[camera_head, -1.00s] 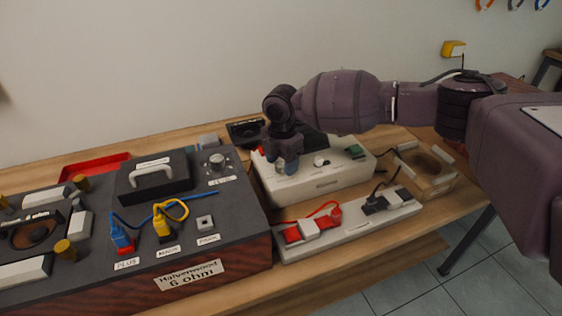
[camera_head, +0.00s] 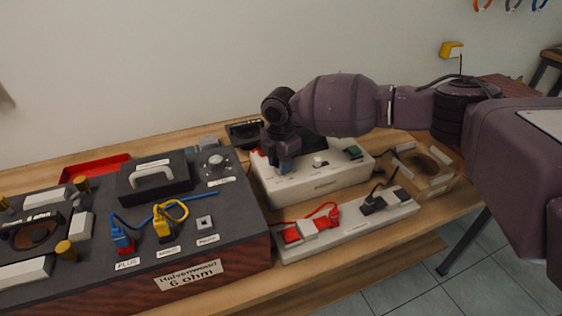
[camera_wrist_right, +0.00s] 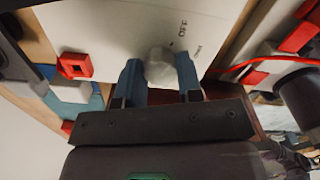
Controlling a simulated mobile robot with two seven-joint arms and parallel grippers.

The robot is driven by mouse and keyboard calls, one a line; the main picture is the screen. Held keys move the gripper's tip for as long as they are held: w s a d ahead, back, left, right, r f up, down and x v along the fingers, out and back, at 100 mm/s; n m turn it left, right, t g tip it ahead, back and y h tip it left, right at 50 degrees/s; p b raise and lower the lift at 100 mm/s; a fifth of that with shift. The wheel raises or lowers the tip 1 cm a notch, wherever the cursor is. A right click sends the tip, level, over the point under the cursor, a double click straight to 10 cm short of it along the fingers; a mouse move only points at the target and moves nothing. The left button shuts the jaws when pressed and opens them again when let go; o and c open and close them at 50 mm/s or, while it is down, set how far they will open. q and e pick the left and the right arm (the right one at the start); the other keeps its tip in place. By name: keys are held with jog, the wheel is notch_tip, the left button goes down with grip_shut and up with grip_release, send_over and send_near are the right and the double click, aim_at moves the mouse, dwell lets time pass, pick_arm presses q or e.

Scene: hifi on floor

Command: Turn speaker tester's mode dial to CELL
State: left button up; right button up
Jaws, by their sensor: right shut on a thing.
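The speaker tester appears to be the white box (camera_head: 318,183) behind the power strip, in the middle of the head view. In the right wrist view its pale top (camera_wrist_right: 110,25) has small dark print, too small to read surely. A faceted whitish dial (camera_wrist_right: 160,66) stands on that top. My right gripper (camera_head: 287,163) reaches down over the left part of the box. In the right wrist view its blue fingers (camera_wrist_right: 157,80) are shut on the dial from both sides. Which mark the dial points to cannot be told. My left gripper is not in view.
A large dark box (camera_head: 215,258) labelled "Halverwood 6 ohm" with plugs and cables stands to the left. A white power strip (camera_head: 350,229) lies in front of the tester. A wooden frame (camera_head: 428,172) is at right and a red tray (camera_head: 95,168) behind.

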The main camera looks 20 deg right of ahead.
jog(key=shift+s+r+m+p, duration=0.1)
jog(key=shift+r+m+p, duration=0.15)
jog(key=shift+m+p, duration=1.1)
jog(key=shift+m, duration=0.55)
jog(key=m+p, duration=0.2)
jog(key=m, duration=0.1)
jog(key=shift+a+m, duration=0.1)
jog(key=shift+m, duration=0.2)
jog(key=m+p, duration=0.3)
jog(key=shift+m, duration=0.3)
jog(key=shift+m+p, duration=0.55)
jog(key=shift+m, duration=0.35)
jog(key=shift+f+m+p, duration=0.1)
jog(key=shift+m+p, duration=0.35)
jog(key=shift+m, duration=0.35)
pick_arm(q)
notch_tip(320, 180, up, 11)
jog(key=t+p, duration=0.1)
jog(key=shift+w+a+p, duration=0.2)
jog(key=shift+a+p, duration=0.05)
jog(key=shift+p, duration=0.05)
pick_arm(e)
jog(key=shift+f+m, duration=0.15)
jog(key=shift+m, duration=1.25)
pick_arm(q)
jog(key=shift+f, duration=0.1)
